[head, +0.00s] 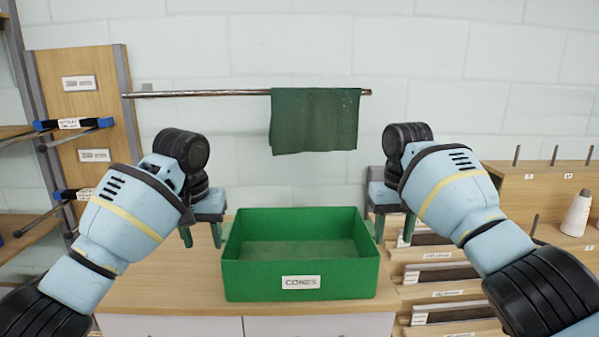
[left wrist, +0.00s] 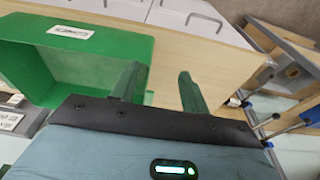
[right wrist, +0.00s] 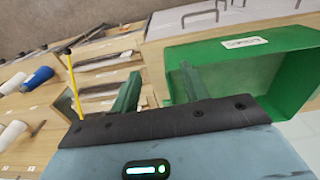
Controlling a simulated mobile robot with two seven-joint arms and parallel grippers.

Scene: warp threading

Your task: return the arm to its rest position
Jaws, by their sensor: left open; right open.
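The green bin (head: 301,264) labelled CONES stands on the wooden table in the head view and looks empty inside. My left gripper (head: 202,236) is open at the bin's left side, fingers pointing down. My right gripper (head: 394,230) is open at the bin's right side, fingers also down. In the left wrist view the inner finger overlaps the bin wall (left wrist: 138,50) and the other is over bare tabletop. The right wrist view likewise shows the inner finger against the bin wall (right wrist: 178,65). I cannot tell whether the fingers touch the bin. Nothing is held between either pair.
A green cloth (head: 315,122) hangs on a metal rail (head: 190,94) behind the bin. Shelving with a white cone (head: 577,214) and labelled slots (head: 440,275) is at right. A wooden panel (head: 90,130) and rack are at left. Tabletop in front of the bin is clear.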

